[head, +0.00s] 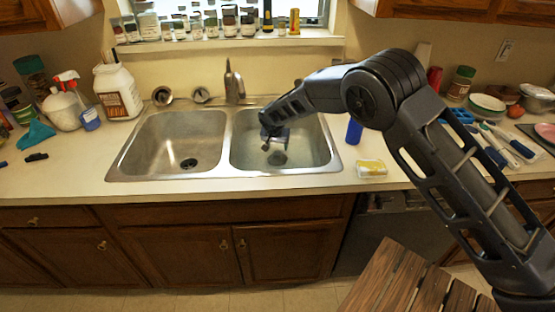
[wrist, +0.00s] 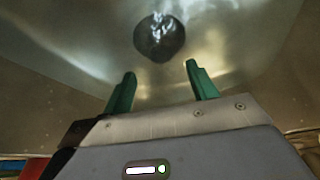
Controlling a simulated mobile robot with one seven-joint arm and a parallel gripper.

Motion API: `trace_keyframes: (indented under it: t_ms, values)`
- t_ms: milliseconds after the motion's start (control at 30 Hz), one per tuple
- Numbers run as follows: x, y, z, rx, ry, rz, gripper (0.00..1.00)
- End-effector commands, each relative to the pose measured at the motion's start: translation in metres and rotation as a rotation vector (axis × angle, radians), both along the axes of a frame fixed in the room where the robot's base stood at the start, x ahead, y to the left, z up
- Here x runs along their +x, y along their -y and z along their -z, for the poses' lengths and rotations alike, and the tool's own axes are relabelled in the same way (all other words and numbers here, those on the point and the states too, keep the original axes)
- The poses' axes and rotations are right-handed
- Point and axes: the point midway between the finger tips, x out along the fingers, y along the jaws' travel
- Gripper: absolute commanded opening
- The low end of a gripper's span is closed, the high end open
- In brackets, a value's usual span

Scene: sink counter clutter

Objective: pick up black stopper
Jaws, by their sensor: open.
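A dark round piece with a glossy centre (wrist: 160,37) lies on the sink floor in the wrist view, and I take it for the black stopper. In the head view it shows as a dark spot (head: 277,159) on the floor of the right basin (head: 320,155). Whether it is a loose stopper or the drain itself I cannot tell. My gripper (head: 277,146) reaches down into the right basin above it. In the wrist view my green-tipped fingers (wrist: 160,70) are apart with nothing between them, and the dark piece is beyond the tips.
The left basin (head: 150,145) has a dark drain (head: 189,163). The faucet (head: 234,82) stands behind the sink. A blue object (head: 354,131) and a yellow sponge (head: 371,168) are right of the sink. A white jug (head: 118,92) and a small black item (head: 36,157) are left.

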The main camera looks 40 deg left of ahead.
Motion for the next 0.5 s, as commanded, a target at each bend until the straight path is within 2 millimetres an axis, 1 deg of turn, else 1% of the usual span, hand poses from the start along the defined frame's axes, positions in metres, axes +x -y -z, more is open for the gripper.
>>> trace_keyframes:
  t_ms: [33, 100, 333, 500]
  values:
    - [0.003, -0.001, 0.008, -0.001, 0.0, 0.0, 0.58]
    - [0.005, -0.003, 0.016, -0.002, 0.0, 0.001, 0.58]
    - [0.01, -0.006, 0.028, 0.0, 0.0, 0.0, 0.58]
    - [0.015, -0.011, 0.046, -0.001, 0.0, 0.0, 0.58]
